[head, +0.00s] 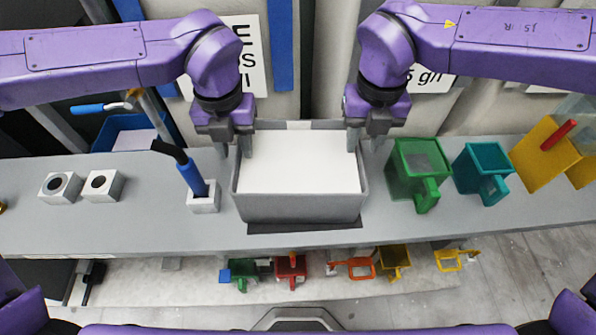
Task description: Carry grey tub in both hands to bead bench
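The grey tub (300,209) is at the middle of a long grey bench, filled with smooth white material (300,162). My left gripper (236,150) is at the tub's far left corner, with one finger inside and one outside the left wall. My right gripper (364,145) is at the far right corner, its fingers likewise on either side of the right wall. Both grippers look open, with fingers apart wider than the wall. A dark strip (305,227) shows under the tub's near edge. No bench is marked as the bead bench.
Green (416,165) and teal (482,168) scoops and yellow containers (545,155) stand right of the tub. A blue-handled tool (188,172) in a white block (204,198) stands close left, with two white blocks beyond. Several coloured scoops lie on a lower surface nearer me.

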